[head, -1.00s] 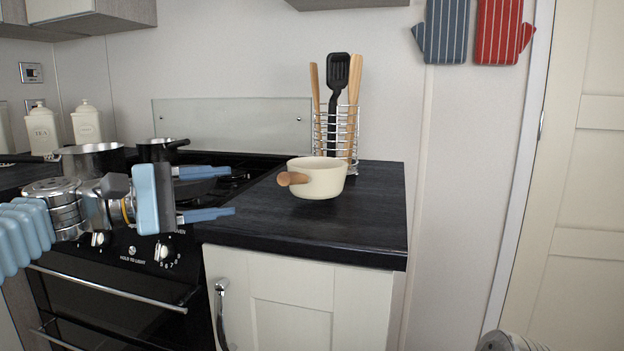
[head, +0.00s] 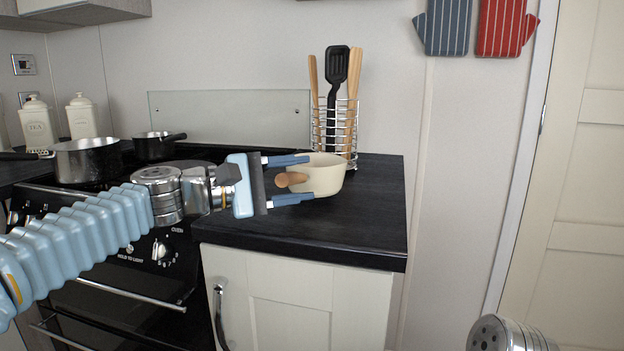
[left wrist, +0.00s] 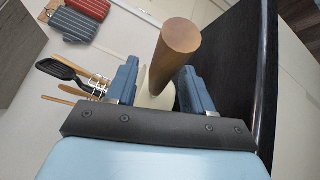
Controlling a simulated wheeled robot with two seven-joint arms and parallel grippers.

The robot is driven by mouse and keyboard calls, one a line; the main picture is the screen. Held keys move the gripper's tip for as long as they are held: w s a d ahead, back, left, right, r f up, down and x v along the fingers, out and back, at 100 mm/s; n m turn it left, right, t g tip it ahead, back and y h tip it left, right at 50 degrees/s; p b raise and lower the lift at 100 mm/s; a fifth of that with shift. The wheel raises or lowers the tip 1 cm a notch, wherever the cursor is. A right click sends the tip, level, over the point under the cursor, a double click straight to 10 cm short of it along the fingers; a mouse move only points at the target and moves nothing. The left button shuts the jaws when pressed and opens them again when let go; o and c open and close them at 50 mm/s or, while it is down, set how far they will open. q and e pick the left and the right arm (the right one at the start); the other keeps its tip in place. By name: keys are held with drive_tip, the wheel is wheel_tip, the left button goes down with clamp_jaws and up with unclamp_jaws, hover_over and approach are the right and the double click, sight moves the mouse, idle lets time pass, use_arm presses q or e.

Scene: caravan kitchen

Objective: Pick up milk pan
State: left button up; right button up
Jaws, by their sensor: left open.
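The cream milk pan (head: 326,176) with a short wooden handle stands on the dark worktop, its handle (head: 291,180) pointing left toward my left gripper. My left gripper (head: 310,178) is open, with one blue finger on each side of the handle. The fingertips reach the pan's near side in the head view; I cannot tell if they touch it. In the left wrist view the wooden handle (left wrist: 178,45) rises between the two spread fingers, and a strip of the cream pan (left wrist: 160,97) shows below it. My right gripper is not in view.
A wire utensil rack (head: 337,133) with a black spatula and wooden tools stands just behind the pan. Two dark pans, one a metal pan (head: 88,160), sit on the hob at left. The worktop (head: 375,215) is clear at right and in front.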

use_arm(q)
drive_tip(key=shift+w+d, duration=0.1)
drive_tip(key=shift+d, duration=0.25)
clamp_jaws()
idle(1.2)
